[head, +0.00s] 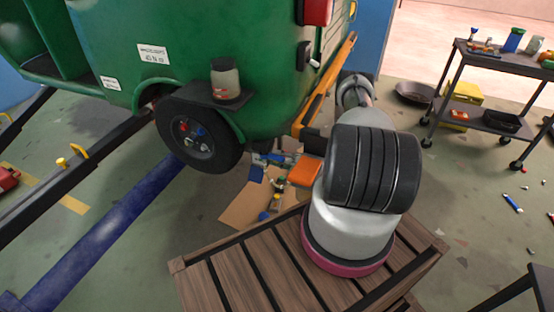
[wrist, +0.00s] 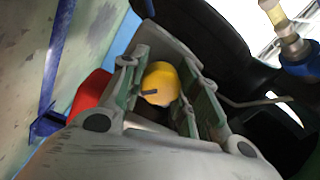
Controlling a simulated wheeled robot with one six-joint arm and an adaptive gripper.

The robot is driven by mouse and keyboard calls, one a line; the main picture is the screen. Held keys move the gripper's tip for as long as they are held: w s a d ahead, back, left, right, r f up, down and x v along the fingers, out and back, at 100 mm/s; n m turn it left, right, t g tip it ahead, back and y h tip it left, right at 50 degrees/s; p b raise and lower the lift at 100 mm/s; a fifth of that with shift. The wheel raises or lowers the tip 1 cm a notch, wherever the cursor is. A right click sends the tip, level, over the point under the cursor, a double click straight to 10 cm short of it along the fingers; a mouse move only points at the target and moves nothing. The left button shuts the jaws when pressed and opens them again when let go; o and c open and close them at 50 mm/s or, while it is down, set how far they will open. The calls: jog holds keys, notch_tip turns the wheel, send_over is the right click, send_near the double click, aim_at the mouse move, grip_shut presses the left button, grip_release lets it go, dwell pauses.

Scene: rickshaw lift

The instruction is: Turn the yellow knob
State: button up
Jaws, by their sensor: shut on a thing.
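The yellow knob (wrist: 161,79) shows in the wrist view as a rounded yellow piece with a short dark mark or bar on its face. My gripper (wrist: 159,70) has its two greenish-grey fingers on either side of the knob and is shut on it. The lower part of the knob is hidden behind the gripper's body. In the head view I cannot make out the gripper or the knob with certainty.
The green rickshaw (head: 180,50) fills the upper left, with a black wheel (head: 199,135) and a jar (head: 225,80) on its fender. A slatted wooden crate (head: 225,284) stands in front. A blue beam (head: 105,225) crosses the floor. A tool cart (head: 488,117) stands right.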

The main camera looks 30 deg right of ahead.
jog(key=o, duration=0.8)
jog(key=shift+s+f, duration=0.1)
jog(key=shift+c, duration=0.2)
jog(key=v, duration=1.2)
jog(key=shift+d, duration=0.15)
